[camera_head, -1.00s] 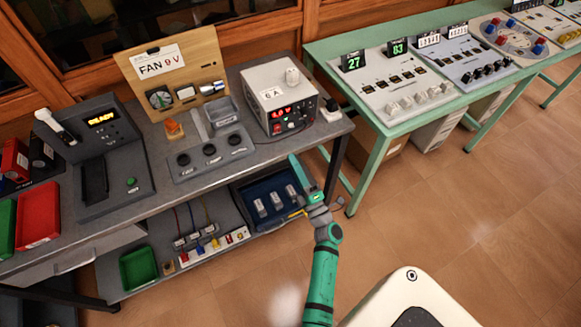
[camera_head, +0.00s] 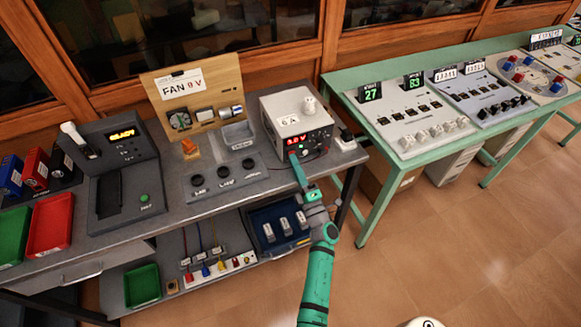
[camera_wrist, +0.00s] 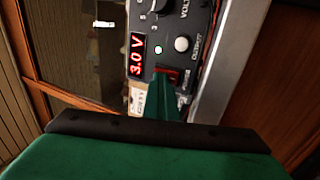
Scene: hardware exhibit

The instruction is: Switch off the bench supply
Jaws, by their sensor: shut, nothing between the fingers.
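The bench supply (camera_head: 277,112) is a white box with a dark front panel, on the right part of the grey bench. Its display (camera_wrist: 137,55) is lit red and reads 3.0 V in the wrist view. A small green light (camera_wrist: 158,49) glows beside a pale round output button (camera_wrist: 182,44). A red rocker switch (camera_wrist: 173,75) sits low on the panel, partly hidden by my fingers. My green gripper (camera_head: 294,158) is shut and empty. Its fingertips (camera_wrist: 163,80) are at the rocker; I cannot tell whether they touch it.
A fan board (camera_head: 168,88) and a control block with several dark knobs (camera_head: 224,172) stand left of the supply. A dark plug-like object (camera_head: 346,138) is at its right. A green table (camera_head: 365,175) with instrument panels stands farther right, beyond a gap.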

